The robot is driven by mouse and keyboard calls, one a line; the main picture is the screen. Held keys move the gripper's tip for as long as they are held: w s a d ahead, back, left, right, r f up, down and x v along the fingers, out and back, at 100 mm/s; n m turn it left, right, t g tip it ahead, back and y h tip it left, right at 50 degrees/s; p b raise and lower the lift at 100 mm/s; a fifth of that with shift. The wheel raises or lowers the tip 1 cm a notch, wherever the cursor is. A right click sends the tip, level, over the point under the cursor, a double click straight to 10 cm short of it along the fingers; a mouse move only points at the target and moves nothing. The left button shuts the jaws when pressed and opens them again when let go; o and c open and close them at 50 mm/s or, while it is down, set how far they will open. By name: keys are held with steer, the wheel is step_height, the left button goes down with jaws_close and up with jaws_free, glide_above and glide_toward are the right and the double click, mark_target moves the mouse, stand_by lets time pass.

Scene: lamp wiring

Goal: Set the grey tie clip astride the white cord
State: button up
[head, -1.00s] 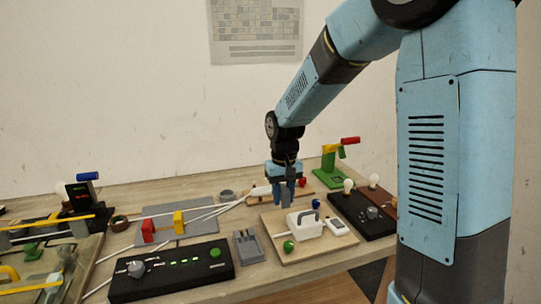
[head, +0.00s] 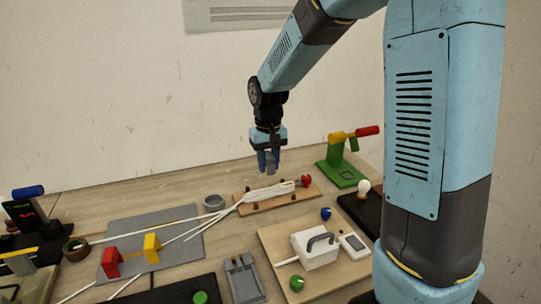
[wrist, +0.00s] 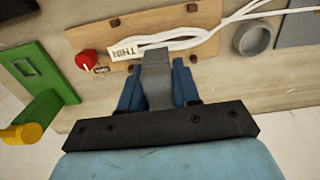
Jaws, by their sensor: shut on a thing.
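The grey tie clip (wrist: 156,76) is between the two blue fingers of my gripper (wrist: 158,84) in the wrist view. In the head view my gripper (head: 268,162) is shut on the clip (head: 271,168) and holds it above the far side of a wooden board. The white cord (head: 262,194) lies looped on that board, and its loose ends run left. In the wrist view the cord (wrist: 190,42) passes just beyond the clip's tip, with a label reading "THIN" beside it. The clip appears apart from the cord. Its lower opening is not clear.
The wooden board (head: 297,199) carries small dark posts and a red knob (head: 305,181). A green stand (head: 338,170) with a red handle is to the right. A grey ring (head: 214,202) lies left of the board. A grey slotted holder (head: 244,281) and a tray with a white box (head: 314,250) are in front.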

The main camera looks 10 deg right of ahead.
mark_target(270, 189)
steer(key=shift+w+d+f, duration=0.1)
steer(key=shift+d+f, duration=0.1)
steer(key=shift+f, duration=2.25)
steer(key=shift+f, duration=0.15)
steer(key=shift+f, duration=0.7)
steer(key=shift+f, duration=0.15)
steer(key=shift+f, duration=0.15)
